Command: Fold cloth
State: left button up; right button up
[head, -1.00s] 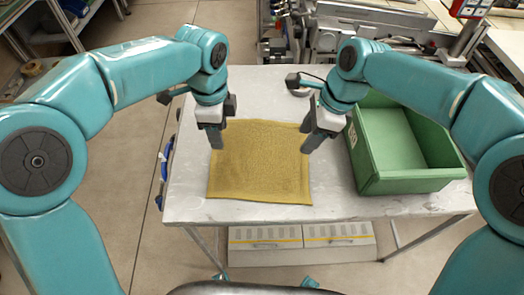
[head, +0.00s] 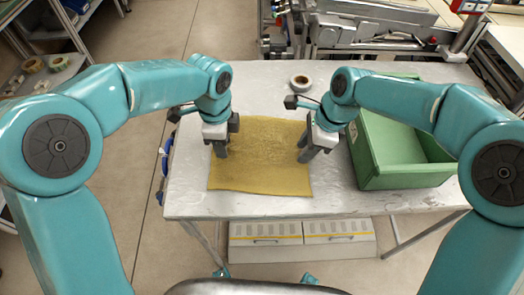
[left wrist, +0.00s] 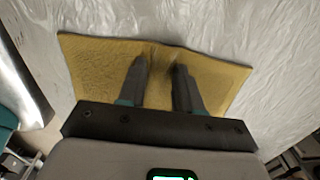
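A mustard-yellow cloth (head: 262,172) lies spread on the grey table, roughly rectangular, with slightly wavy edges. My left gripper (head: 221,153) points down at the cloth's left side. In the left wrist view its two fingers (left wrist: 160,78) are apart over the cloth (left wrist: 95,70), with a small crease in the cloth between and beyond the tips. Whether the tips touch the cloth is unclear. My right gripper (head: 306,156) points down at the cloth's right edge. Its finger gap is too small to judge in the head view.
A green bin (head: 405,175) stands on the table (head: 250,208) to the right, close to my right gripper. A tape reel (head: 299,81) lies behind the cloth. The table's front strip is clear.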

pick_arm(q)
jog(key=shift+f, duration=0.1)
grip_shut()
pick_arm(e)
grip_shut()
jog(key=shift+f, duration=0.1)
